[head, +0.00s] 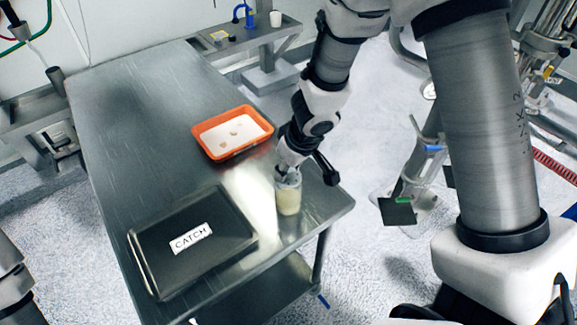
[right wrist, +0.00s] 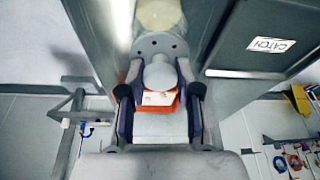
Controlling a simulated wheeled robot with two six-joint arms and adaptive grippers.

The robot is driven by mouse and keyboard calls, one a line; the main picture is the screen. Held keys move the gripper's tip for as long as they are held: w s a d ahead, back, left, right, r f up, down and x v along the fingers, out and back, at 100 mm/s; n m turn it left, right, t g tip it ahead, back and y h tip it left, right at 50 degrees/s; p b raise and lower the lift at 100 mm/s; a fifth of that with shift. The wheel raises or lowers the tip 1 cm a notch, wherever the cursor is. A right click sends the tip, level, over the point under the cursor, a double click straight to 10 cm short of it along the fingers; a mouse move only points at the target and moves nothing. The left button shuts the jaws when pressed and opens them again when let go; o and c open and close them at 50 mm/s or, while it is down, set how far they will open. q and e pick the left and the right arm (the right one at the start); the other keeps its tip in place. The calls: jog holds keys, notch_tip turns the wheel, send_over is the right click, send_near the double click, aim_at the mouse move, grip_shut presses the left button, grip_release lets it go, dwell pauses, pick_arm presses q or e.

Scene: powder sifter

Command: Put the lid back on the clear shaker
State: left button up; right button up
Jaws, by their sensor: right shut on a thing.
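The clear shaker (head: 288,200), filled with pale powder, stands upright near the front right corner of the metal table. My right gripper (head: 287,172) is at its top. In the right wrist view, my right gripper (right wrist: 160,92) is shut on the round knob of the grey lid (right wrist: 160,46), which has small holes. The pale shaker (right wrist: 158,14) shows just beyond the lid. The lid is at the shaker's mouth, but I cannot tell whether it is fully seated. My left gripper is out of view; only part of my left arm shows at the lower left.
A black tray marked CATCH (head: 158,262) lies to the left of the shaker. An orange tray (head: 208,153) with white contents sits farther back. The table's right edge (head: 328,213) is close to the shaker. The table's far left part (head: 130,110) is clear.

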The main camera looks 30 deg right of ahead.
dwell(0.3)
jog(key=o, duration=1.4)
notch_tip(320, 180, up, 7)
jog(key=p, duration=0.7)
jog(key=shift+c, duration=0.3)
grip_shut()
